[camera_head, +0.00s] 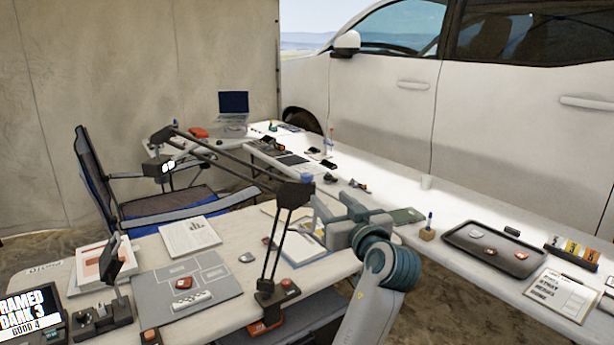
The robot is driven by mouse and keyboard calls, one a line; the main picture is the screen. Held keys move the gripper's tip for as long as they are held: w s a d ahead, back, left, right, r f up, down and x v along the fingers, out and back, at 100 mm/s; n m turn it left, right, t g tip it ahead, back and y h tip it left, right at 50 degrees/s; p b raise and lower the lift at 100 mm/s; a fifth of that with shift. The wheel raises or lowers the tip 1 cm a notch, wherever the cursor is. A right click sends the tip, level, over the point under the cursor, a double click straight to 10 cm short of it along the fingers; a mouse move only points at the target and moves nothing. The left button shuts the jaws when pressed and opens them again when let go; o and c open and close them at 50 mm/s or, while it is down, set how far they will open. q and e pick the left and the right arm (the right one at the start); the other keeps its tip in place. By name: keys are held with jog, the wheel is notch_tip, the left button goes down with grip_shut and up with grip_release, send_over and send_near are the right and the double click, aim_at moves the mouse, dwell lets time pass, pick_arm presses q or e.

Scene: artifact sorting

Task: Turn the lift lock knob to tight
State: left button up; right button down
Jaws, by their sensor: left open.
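My left gripper (320,222) is grey and open. It hovers over the right part of the near table, close to the dark jointed arm stand, with nothing visible between its fingers. The stand has a dark base (278,293) with a red part (290,284) on top, below and left of the gripper. A black device with an upright post (103,312) stands at the table's left end. I cannot tell which small part is the lift lock knob, or whether it is tight. My right gripper is not in view.
The near table (225,322) holds a grey mat (215,270) with small items, papers (190,237) and a screen (30,315). A folding chair (150,205) stands behind it. A long white table (460,210) with a dark tray (470,240) runs along the vehicle (500,130).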

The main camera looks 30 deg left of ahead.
aim_at(309, 177)
pick_arm(q)
jog(key=p+x, duration=0.6)
jog(key=x, duration=1)
jog(key=shift+a+r, duration=0.1)
jog(key=shift+r, duration=0.05)
jog(key=shift+w+a, duration=0.45)
jog(key=shift+a, duration=0.05)
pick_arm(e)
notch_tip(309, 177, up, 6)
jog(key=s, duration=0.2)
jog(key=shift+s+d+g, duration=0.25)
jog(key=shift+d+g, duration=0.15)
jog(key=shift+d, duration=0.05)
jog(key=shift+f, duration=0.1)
pick_arm(q)
jog(key=c, duration=1.1)
